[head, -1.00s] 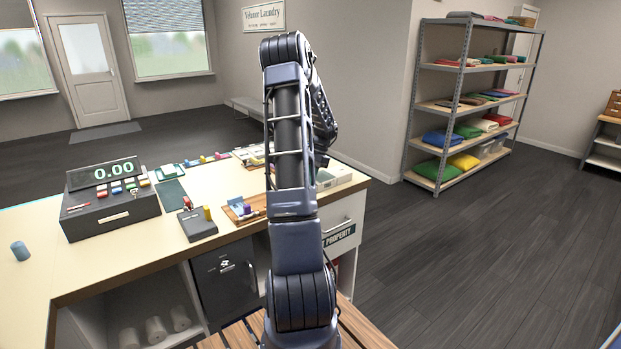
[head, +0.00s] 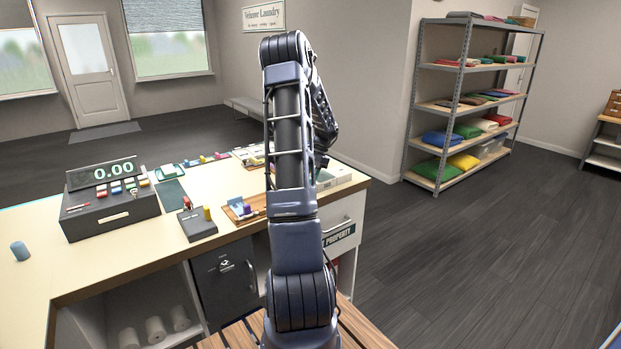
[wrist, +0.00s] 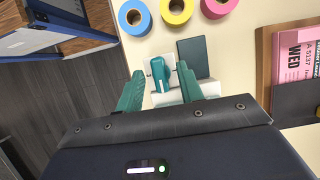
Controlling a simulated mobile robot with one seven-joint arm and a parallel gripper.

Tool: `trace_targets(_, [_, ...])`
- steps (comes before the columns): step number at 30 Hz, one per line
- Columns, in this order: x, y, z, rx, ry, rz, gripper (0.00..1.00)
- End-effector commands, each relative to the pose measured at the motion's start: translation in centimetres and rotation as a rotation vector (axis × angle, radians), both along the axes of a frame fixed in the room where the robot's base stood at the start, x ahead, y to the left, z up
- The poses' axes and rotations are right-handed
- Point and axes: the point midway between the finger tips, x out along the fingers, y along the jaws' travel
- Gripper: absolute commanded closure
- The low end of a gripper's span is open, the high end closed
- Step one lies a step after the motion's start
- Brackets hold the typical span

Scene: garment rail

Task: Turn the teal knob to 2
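The teal knob (wrist: 161,76) shows in the wrist view on a pale plate (wrist: 151,101). A light line runs along its top, slightly tilted. No number can be read on the plate, so its setting cannot be told. My gripper (wrist: 161,71) is open, with one teal finger on each side of the knob. Gaps show between the knob and both fingers. Whether the fingertips reach down to the knob's height is unclear. In the head view my own arm stands in front, and neither the knob nor my fingers can be made out.
A wooden tray (wrist: 264,65) holds pink cards. The counter (head: 90,262) also bears a cash register (head: 110,212).

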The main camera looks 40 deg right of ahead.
Motion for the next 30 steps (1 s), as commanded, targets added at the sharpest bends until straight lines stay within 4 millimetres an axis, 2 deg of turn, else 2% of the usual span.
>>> trace_targets(7, [0.0, -0.5, 1.0, -0.001, -0.002, -0.001, 0.63])
trace_targets(21, [0.0, -3.5, 8.2, -0.001, -0.001, 0.000, 0.63])
trace_targets(25, [0.0, -4.0, 9.4, -0.001, 0.000, 0.000, 0.63])
trace_targets(30, [0.0, -4.2, 10.0, 0.000, 0.000, 0.000, 0.63])
